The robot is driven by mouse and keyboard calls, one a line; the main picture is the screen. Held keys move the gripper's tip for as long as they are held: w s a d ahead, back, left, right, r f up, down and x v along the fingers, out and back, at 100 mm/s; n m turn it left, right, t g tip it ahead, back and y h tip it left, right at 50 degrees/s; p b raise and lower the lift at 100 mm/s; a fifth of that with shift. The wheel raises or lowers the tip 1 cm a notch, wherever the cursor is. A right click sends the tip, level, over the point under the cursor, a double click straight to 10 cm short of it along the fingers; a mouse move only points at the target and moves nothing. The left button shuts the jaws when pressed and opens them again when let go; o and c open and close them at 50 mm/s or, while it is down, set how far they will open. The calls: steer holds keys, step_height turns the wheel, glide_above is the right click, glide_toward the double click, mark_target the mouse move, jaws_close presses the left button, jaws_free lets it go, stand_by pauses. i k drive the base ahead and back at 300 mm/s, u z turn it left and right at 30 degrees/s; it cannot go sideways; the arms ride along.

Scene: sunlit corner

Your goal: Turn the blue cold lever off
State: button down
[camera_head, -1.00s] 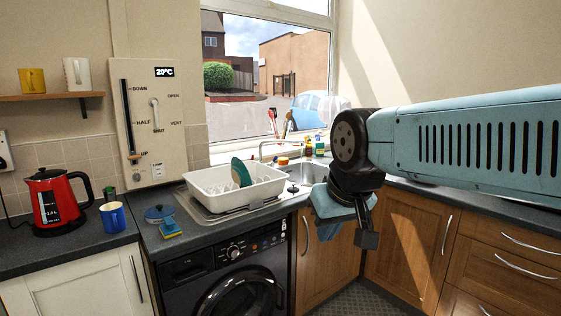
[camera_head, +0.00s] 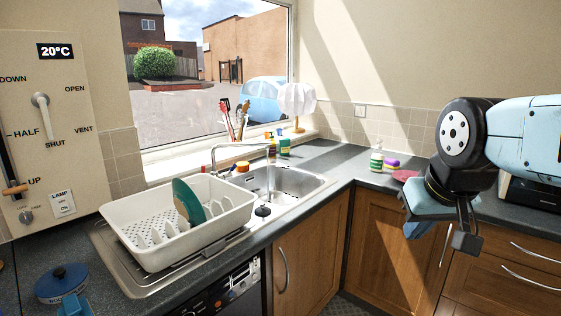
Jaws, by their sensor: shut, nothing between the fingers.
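The sink (camera_head: 300,190) is set in the counter near the window, with a curved metal tap (camera_head: 232,148) at its back left. My gripper (camera_head: 466,240) hangs at the right of the view, pointing down in front of the wooden cupboards. It is shut and empty, well to the right of the tap and apart from it.
A white dish rack (camera_head: 150,256) with a green plate (camera_head: 187,202) stands left of the sink. A black plug-like thing (camera_head: 262,211) lies on the sink's front edge. Bottles (camera_head: 377,157) and a lamp (camera_head: 297,102) stand behind. The counter right of the sink has some free room.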

mark_target(228, 174)
steer(key=u, duration=0.15)
steer(key=i, duration=1.35)
steer(key=u, duration=0.65)
steer(key=k, duration=0.9)
steer(key=u, duration=0.15)
steer(key=i, duration=0.9)
steer(key=z, duration=0.1)
